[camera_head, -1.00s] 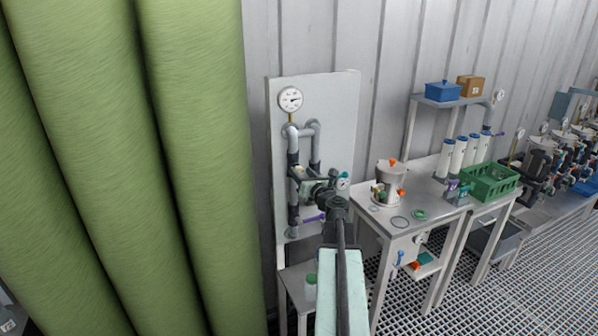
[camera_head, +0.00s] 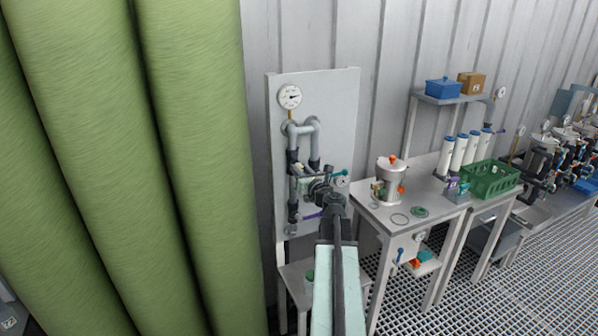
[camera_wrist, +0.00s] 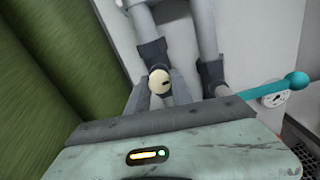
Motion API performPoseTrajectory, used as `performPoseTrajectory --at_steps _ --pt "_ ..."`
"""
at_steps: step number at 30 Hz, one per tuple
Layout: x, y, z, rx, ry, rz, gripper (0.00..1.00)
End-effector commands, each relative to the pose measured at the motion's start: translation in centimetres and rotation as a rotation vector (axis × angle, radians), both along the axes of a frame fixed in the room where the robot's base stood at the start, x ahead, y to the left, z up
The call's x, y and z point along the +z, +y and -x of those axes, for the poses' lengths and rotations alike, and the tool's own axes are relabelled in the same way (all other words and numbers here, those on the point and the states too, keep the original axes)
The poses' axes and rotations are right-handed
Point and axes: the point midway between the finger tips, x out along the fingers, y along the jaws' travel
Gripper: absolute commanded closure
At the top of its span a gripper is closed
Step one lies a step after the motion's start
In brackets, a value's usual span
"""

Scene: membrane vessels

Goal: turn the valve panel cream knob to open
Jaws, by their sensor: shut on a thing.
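The valve panel (camera_head: 344,110) is a light board on the wall with grey pipes and a round gauge. The cream knob (camera_wrist: 160,82) is a round cream disc with a dark mark, in the wrist view between my fingers. My gripper (camera_wrist: 159,90) is shut on it, one finger on each side.
Large green cylinders (camera_head: 130,160) stand close on the left. A steel bench (camera_head: 385,212) with a metal pot (camera_head: 391,180) is at the right. A green crate (camera_head: 490,180) stands farther right. Grated floor (camera_head: 480,270) is clear at the lower right.

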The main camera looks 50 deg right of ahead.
Motion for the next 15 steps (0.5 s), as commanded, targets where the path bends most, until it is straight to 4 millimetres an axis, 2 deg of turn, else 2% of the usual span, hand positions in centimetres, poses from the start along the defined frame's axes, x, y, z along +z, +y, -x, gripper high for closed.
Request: performPoseTrajectory --at_steps 15 --pt "0.26 -0.11 -0.18 0.002 0.162 0.413 1.0"
